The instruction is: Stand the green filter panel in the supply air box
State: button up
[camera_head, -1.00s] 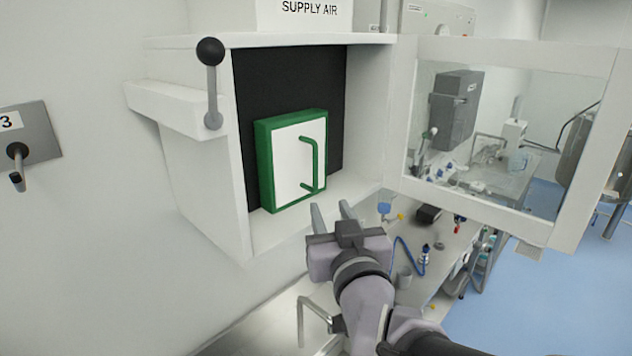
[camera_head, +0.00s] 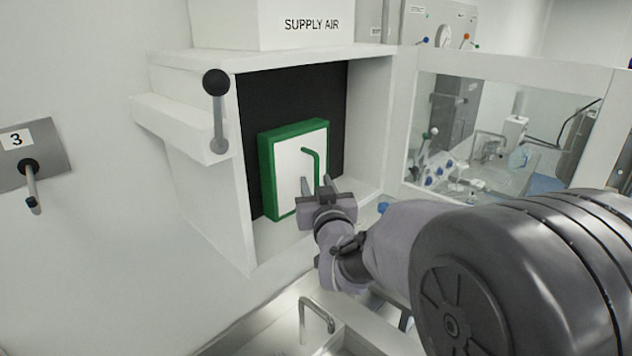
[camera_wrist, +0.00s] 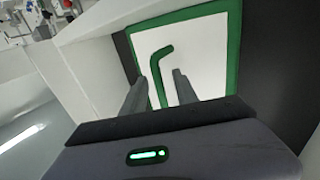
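The green filter panel (camera_head: 290,166) has a green frame, a white face and a green bar handle (camera_head: 316,160). It stands upright inside the open supply air box (camera_head: 200,112), in front of the box's black back. My gripper (camera_head: 318,187) is at the box opening, by the lower part of the handle, and hides the handle's lower end. In the wrist view my gripper (camera_wrist: 160,88) has its two fingers apart, with the handle (camera_wrist: 157,72) showing between them. Whether a finger touches the handle or panel (camera_wrist: 200,55) cannot be told.
The box's glazed door (camera_head: 500,130) is swung open to the right. A lever with a black knob (camera_head: 216,105) stands at the box's left front edge. Another lever (camera_head: 30,175) is on the left wall, by a sign reading 3. A sink tap (camera_head: 318,312) is below.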

grip_shut()
dwell(1.4)
